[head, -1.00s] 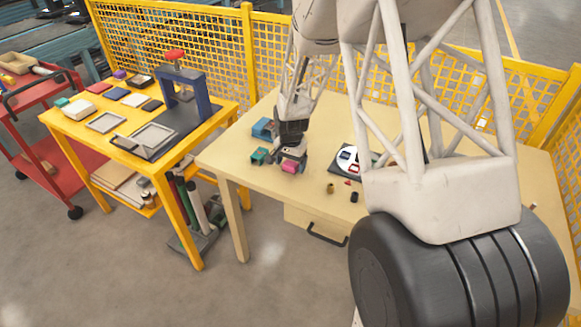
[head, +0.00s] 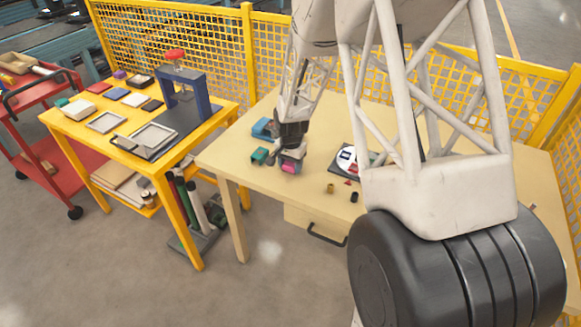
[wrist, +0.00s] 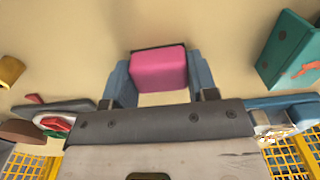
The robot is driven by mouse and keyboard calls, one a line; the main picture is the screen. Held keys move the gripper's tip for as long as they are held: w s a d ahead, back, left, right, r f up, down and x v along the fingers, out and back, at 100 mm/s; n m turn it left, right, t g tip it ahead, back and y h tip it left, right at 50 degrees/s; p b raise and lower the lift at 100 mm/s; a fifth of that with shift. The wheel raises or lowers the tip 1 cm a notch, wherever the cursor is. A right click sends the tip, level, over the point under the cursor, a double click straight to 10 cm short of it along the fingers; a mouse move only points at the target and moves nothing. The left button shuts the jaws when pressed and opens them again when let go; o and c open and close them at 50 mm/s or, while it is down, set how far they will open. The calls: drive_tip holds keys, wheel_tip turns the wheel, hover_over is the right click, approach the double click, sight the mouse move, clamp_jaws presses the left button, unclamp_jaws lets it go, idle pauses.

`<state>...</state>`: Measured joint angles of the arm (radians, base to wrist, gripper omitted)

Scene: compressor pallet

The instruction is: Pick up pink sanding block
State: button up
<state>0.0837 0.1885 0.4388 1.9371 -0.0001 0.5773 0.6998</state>
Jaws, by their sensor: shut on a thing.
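The pink sanding block (wrist: 159,70) sits between the two fingers of my gripper (wrist: 160,85) in the wrist view, with a finger against each side. In the head view the pink block (head: 288,168) shows at the lower end of my gripper (head: 291,163), over the front left part of the beige table (head: 325,205). My gripper is shut on the block. I cannot tell from these frames whether the block is clear of the tabletop. A dark edge shows along the far side of the block in the wrist view.
A teal block (head: 259,156) lies just left of my gripper, with a blue item (head: 263,128) behind it. To the right are a dark tray with a white disc (head: 346,158), a brass piece (head: 331,188) and a black piece (head: 354,197). Yellow mesh fencing (head: 190,40) stands behind.

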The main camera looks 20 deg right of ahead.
sight(291, 164)
drive_tip(key=shift+c, duration=0.8)
drive_tip(key=shift+r, duration=0.15)
drive_tip(key=shift+r, duration=0.85)
drive_tip(key=shift+s+r, duration=0.25)
drive_tip(key=shift+r, duration=0.6)
drive_tip(key=s+a+r, duration=0.1)
drive_tip(key=s, duration=1.4)
drive_tip(key=shift+s+a+r, duration=0.15)
drive_tip(key=shift+s, duration=0.05)
